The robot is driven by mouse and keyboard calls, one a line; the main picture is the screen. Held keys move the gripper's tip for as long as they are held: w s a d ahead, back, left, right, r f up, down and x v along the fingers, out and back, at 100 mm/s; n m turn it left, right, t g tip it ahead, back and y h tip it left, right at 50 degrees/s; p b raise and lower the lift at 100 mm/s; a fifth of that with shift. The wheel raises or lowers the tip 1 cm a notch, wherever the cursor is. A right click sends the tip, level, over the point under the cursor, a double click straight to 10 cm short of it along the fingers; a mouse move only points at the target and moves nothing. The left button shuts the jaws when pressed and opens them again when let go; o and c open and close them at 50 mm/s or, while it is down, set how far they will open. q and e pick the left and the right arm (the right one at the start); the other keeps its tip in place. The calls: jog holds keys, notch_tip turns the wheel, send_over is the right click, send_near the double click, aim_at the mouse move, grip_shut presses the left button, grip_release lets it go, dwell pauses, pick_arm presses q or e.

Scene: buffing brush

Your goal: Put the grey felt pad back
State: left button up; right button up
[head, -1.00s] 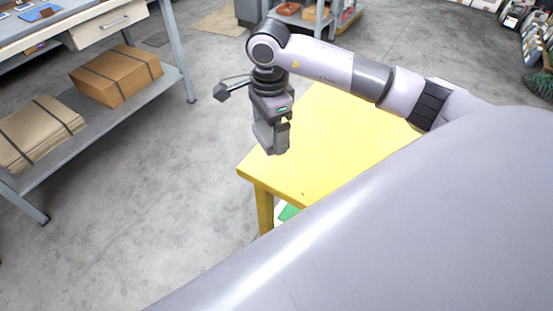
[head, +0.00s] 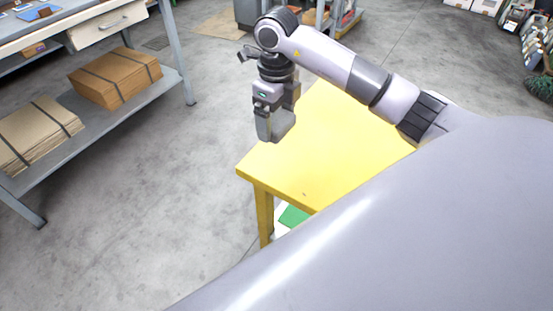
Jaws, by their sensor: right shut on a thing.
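My right gripper (head: 273,132) is shut and points down, just above the far left edge of the yellow table (head: 340,150). A small grey piece shows at its fingers and fits the grey felt pad, but fingers and piece are of like colour and I cannot clearly tell them apart. No other grey pad shows on the bare tabletop. My left gripper is out of view.
A grey workbench at the left holds a blue item (head: 38,13) on top, and a strapped brown carton (head: 115,78) and stacked cardboard (head: 38,130) on its lower shelf. A green thing (head: 292,216) lies below the yellow table. The floor between is clear.

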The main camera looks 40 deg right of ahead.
aim_at(276, 168)
notch_tip(276, 168, down, 13)
jog(key=shift+f, duration=0.1)
dwell(0.3)
jog(key=shift+f+b, duration=0.15)
jog(key=shift+b, duration=0.2)
jog(key=o, duration=0.8)
